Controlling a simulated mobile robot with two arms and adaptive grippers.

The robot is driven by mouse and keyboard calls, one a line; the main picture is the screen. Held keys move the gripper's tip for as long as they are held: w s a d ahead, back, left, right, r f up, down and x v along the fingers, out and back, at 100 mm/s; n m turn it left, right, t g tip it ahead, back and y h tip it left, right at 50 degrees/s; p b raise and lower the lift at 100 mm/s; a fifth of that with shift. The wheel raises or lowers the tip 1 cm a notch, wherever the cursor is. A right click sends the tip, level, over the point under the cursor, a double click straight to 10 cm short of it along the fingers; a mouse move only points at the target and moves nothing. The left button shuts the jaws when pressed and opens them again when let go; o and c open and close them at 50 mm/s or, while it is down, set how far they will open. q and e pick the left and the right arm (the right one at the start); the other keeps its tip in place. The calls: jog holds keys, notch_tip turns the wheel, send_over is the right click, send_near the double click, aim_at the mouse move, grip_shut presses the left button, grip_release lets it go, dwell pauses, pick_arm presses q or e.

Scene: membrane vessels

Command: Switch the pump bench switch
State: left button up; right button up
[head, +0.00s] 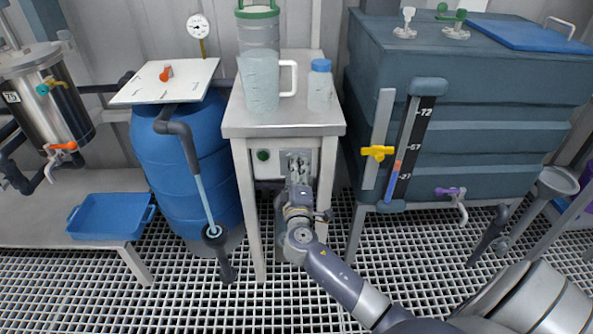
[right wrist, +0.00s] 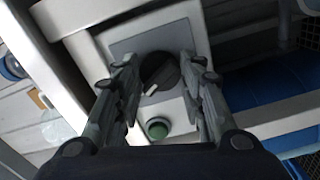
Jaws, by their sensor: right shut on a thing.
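The pump bench (head: 285,131) stands in the middle of the head view, a pale stand with a panel on its front. In the right wrist view, the black rotary switch (right wrist: 161,72) sits on the grey panel plate, with a pale pointer mark. A green button (right wrist: 157,128) is beside it and also shows in the head view (head: 262,155). My right gripper (head: 298,161) is at the panel, with its two fingers on either side of the switch, shut on it. The gripper hides the switch in the head view. My left gripper is not in view.
A clear jug (head: 261,85) and a blue-capped bottle (head: 320,85) stand on the bench top. A blue barrel (head: 178,150) stands left, a dark tank (head: 470,115) right. A blue tray (head: 110,215) lies on the left shelf. Open grating floor lies in front.

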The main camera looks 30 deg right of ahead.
dwell(0.3)
jog(key=o, duration=1)
jog(key=shift+o, duration=0.2)
jog(key=v, duration=1.2)
jog(key=shift+s+d+f, duration=0.1)
